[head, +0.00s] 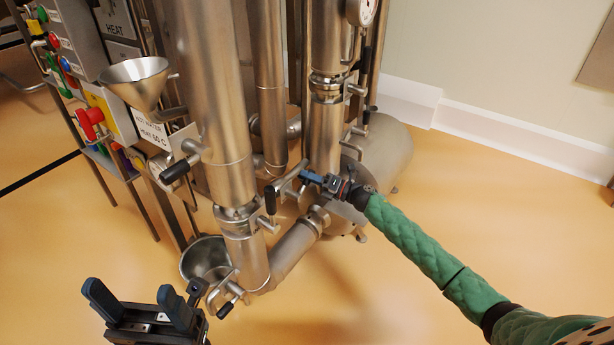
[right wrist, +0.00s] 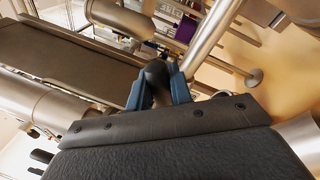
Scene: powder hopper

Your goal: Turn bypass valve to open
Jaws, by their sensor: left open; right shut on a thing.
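My right gripper (head: 312,178) is at the steel pipework in the middle of the head view, with its blue fingers at a small valve. In the right wrist view its fingers (right wrist: 158,92) are shut around a dark rounded valve handle (right wrist: 156,73). Which valve is the bypass valve cannot be read from a label. Another black-handled lever (head: 270,200) hangs just left of my right gripper. My left gripper (head: 138,302) is open and empty at the lower left, apart from the pipes.
A steel funnel (head: 137,82) and a control panel with a red knob (head: 90,122) stand at the left. A steel pot (head: 205,258) is on the floor under the pipes. More black-handled valves (head: 175,171) stick out from the columns. The floor (head: 480,200) at the right is clear.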

